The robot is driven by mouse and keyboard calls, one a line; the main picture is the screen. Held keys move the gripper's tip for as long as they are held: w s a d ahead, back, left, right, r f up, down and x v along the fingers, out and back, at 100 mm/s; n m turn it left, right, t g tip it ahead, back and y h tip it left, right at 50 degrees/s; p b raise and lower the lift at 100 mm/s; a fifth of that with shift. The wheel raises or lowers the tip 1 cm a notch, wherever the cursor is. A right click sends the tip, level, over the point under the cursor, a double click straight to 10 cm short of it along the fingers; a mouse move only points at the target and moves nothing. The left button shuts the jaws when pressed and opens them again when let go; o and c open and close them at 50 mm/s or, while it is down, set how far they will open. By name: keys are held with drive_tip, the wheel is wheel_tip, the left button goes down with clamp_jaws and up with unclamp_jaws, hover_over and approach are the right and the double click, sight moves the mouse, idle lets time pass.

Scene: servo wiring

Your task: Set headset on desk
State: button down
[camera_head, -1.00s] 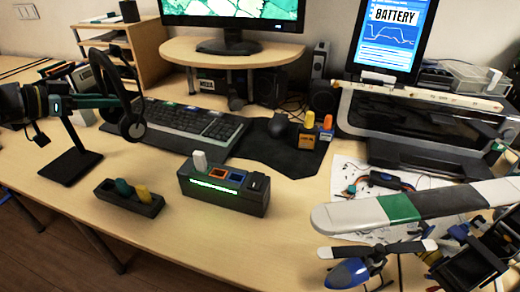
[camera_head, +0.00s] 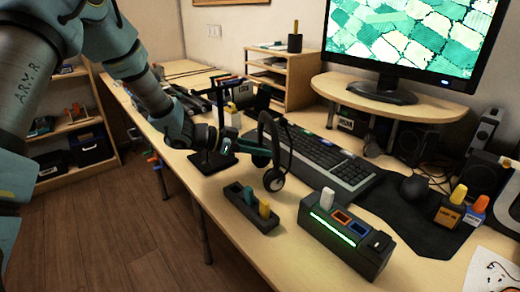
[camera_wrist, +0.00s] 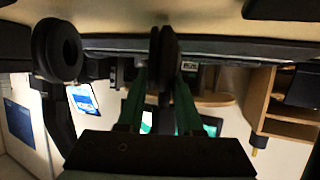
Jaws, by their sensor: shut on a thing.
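The headset (camera_head: 284,152), black with round ear cups, is upright at the near-left end of the keyboard. My gripper (camera_head: 266,154) is shut on it from the left. An ear cup hangs at or just above the desk (camera_head: 233,247); I cannot tell whether it touches. In the wrist view, which looks upside down, the gripper's green fingers (camera_wrist: 162,75) close on a dark part of the headset, and an ear cup (camera_wrist: 66,50) shows at the left. A black stand (camera_head: 207,163) with a flat base is behind my gripper.
A dark tray (camera_head: 244,210) with a green and a yellow piece lies just in front of the headset. A black box with a green light strip (camera_head: 338,232) stands to the right. The keyboard (camera_head: 325,160) is behind. Bare desk lies at the front left.

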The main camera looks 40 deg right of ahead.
drive_tip(key=shift+f, duration=0.15)
drive_tip(key=c, duration=0.6)
unclamp_jaws()
drive_tip(key=shift+o, duration=0.2)
drive_tip(key=shift+r, duration=0.2)
drive_tip(key=v, duration=1.2)
